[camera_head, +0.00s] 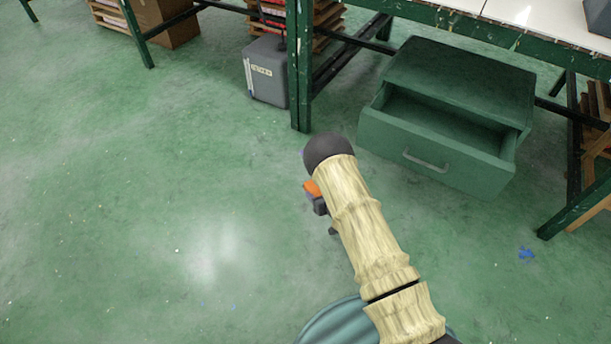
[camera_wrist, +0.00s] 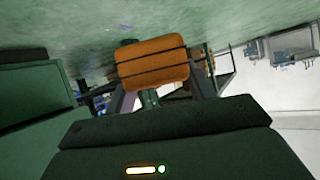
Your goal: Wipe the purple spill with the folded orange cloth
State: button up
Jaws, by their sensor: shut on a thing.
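The folded orange cloth (camera_head: 311,187) shows in part in the head view, left of my arm. In the wrist view the orange cloth (camera_wrist: 152,62) is a rounded block with dark bands across it, between the fingers. My gripper (camera_head: 320,206) is shut on it, low over the green floor and mostly hidden by my arm in the head view.
A green cabinet with an open drawer (camera_head: 430,160) stands close on the right. A green table leg (camera_head: 300,70) and a grey box (camera_head: 267,72) are behind. A blue mark (camera_head: 526,254) lies at right. The floor to the left is clear.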

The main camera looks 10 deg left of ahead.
jog(key=s+d+r+m+t+h+p, duration=0.2)
jog(key=d+r+m+h+p, duration=0.5)
jog(key=d+r, duration=1.3)
jog(key=r+p, duration=0.1)
jog(key=p, duration=0.2)
jog(key=shift+d, duration=0.25)
jog(key=shift+a, duration=0.1)
